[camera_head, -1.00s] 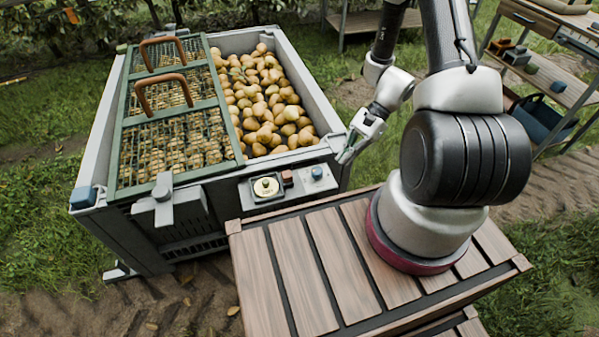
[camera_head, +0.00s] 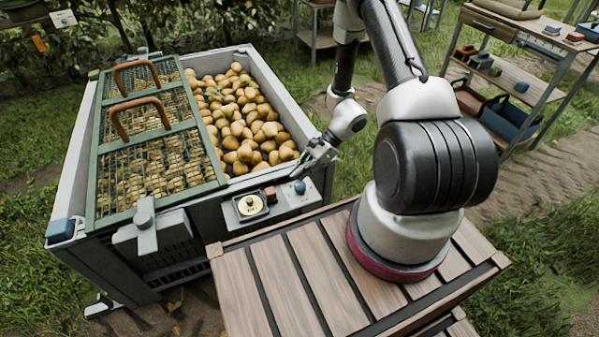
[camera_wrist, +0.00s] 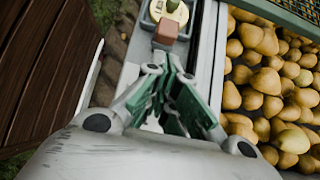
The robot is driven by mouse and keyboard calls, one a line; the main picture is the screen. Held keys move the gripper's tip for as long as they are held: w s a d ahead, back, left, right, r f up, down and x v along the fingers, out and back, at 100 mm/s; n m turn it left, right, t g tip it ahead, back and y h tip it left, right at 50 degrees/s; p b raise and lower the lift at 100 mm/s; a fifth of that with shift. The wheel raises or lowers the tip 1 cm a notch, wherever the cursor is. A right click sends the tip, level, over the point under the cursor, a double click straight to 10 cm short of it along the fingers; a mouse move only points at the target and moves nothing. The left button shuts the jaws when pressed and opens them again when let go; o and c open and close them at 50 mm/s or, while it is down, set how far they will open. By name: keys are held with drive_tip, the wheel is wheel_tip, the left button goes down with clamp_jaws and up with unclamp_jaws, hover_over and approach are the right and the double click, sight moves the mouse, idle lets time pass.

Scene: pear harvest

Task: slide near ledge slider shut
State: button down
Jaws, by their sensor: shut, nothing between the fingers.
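The near ledge of the grey crate (camera_head: 228,219) carries a round pale dial (camera_head: 250,204), a red-brown block (camera_head: 270,193) and a blue knob (camera_head: 299,187). I cannot tell for sure which part is the slider; the red-brown block looks like a small sliding grip. In the wrist view the block (camera_wrist: 166,30) sits just beyond my fingertips, with the dial (camera_wrist: 172,10) behind it. My gripper (camera_head: 306,171) is shut and empty, low over the right end of the ledge near the blue knob. The wrist view does not show the knob.
Pears (camera_head: 245,115) fill the crate's open right side. A green mesh lid (camera_head: 155,139) with two brown handles covers the left. A grey latch (camera_head: 145,222) sits on the crate's front left. A slatted wooden platform (camera_head: 290,270) bears my arm. Shelves (camera_head: 510,78) stand behind right.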

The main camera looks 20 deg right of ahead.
sight(270, 196)
drive_tip(key=x, duration=0.7)
drive_tip(key=shift+a, duration=1.5)
drive_tip(key=shift+r, duration=0.1)
